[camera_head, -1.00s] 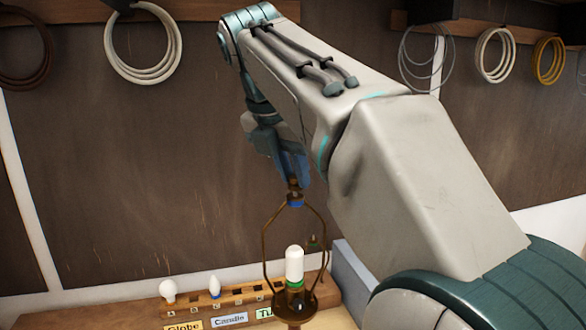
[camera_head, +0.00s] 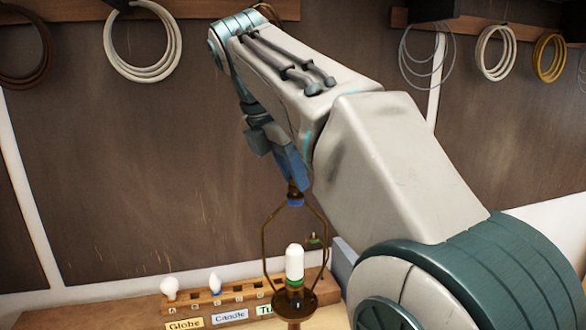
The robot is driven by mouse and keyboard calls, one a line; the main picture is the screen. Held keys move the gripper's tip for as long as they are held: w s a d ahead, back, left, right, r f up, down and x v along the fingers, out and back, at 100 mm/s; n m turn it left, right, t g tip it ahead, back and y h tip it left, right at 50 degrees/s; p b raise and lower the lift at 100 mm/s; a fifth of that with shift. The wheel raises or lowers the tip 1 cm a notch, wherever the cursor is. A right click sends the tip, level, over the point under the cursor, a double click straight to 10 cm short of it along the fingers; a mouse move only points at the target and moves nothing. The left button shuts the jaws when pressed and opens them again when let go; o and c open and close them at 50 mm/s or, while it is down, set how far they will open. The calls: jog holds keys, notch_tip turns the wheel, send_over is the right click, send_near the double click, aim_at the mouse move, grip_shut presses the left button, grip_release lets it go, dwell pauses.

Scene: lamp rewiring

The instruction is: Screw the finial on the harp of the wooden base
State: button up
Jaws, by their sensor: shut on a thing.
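The lamp's brass harp (camera_head: 267,239) stands upright around a white tubular bulb (camera_head: 294,262) with a green band at its foot. The bulb sits on a dark round socket plate (camera_head: 292,303) above the wooden base (camera_head: 293,325), which is mostly cut off by the frame. My gripper (camera_head: 295,184) points down at the harp's top and is shut on the small brown finial (camera_head: 295,190).
Behind the lamp, a wooden rack (camera_head: 200,300) holds a globe bulb (camera_head: 169,287) and a candle bulb (camera_head: 215,284), with labels in front. A grey box (camera_head: 343,262) stands to the right. Cable coils (camera_head: 142,45) hang on the wall.

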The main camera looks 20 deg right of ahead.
jog(key=m, duration=0.2)
jog(key=m+g, duration=0.1)
jog(key=m, duration=0.1)
jog(key=shift+w+g, duration=0.1)
jog(key=shift+g, duration=0.2)
jog(key=o, duration=1)
jog(key=n+t, duration=0.1)
jog(key=n, duration=0.2)
jog(key=n+t, duration=0.1)
jog(key=n, duration=0.1)
jog(key=n+t, duration=0.1)
jog(key=n, duration=0.1)
jog(key=shift+n+y, duration=0.3)
jog(key=n+t+y, duration=0.1)
jog(key=n, duration=0.3)
jog(key=shift+d, duration=0.1)
jog(key=n+y, duration=0.1)
jog(key=n, duration=0.3)
jog(key=shift+d+t, duration=0.1)
jog(key=shift+t, duration=0.2)
